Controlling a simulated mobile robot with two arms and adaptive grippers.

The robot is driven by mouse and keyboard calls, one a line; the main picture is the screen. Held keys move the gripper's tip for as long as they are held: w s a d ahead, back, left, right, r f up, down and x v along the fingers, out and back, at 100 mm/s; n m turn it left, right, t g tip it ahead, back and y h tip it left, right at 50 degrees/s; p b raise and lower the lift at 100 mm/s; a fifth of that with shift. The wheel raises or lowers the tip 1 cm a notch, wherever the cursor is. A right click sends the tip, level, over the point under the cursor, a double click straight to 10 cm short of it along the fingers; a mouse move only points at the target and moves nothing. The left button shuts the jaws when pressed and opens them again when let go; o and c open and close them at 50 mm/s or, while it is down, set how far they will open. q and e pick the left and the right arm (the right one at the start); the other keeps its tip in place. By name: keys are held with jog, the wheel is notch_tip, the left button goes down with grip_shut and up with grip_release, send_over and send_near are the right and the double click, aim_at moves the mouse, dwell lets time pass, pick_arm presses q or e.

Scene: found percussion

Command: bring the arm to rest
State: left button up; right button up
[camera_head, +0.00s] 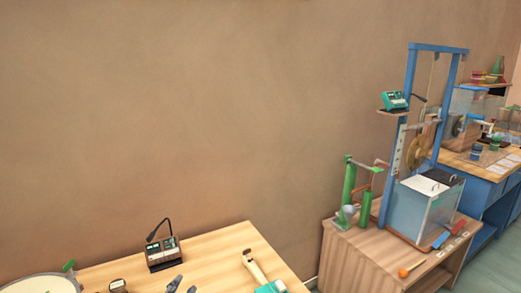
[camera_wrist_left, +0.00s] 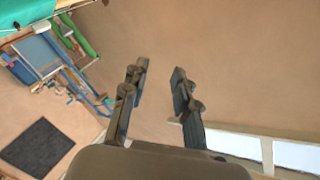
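My left gripper (camera_head: 182,287) shows only as dark fingertips at the bottom edge of the head view, in front of the wooden table (camera_head: 215,250). In the left wrist view, the two dark fingers of the left gripper (camera_wrist_left: 160,78) stand apart with a clear gap. Nothing is between them, and only bare wall or floor surface shows behind. The rest of the left arm is out of the head view. My right gripper is in neither view.
A small device with a bent stalk (camera_head: 164,254) stands on the table. A round pale-topped object (camera_head: 40,284) is at the left, and a cream and green object (camera_head: 256,270) at the right. A blue frame (camera_head: 409,75) stands on another table farther right.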

pick_arm(q)
jog(key=s+a+f+n+g+y, duration=0.1)
jog(key=s+a+f+n+g, duration=0.1)
jog(key=s+f+n+g, duration=0.3)
jog(key=s+a+f+n+g+y, duration=0.1)
jog(key=s+a+f+g, duration=0.1)
jog(key=s+f, duration=0.55)
jog(key=s+d+f+n+g+h, duration=0.1)
jog(key=s+f+g, duration=0.15)
jog(key=s, duration=0.55)
jog(key=s+f+n+g, duration=0.1)
jog(key=s+f+g, duration=0.1)
jog(key=s+g, duration=0.35)
jog(key=s+f, duration=0.3)
jog(key=f, duration=2.2)
jog(key=s+a+f, duration=0.2)
jog(key=s+f, duration=1.5)
jog(key=shift+s+a+m+g, duration=0.15)
jog(key=shift+a+m+g, duration=0.15)
jog(key=shift+a+g, duration=0.1)
jog(key=shift+s, duration=0.1)
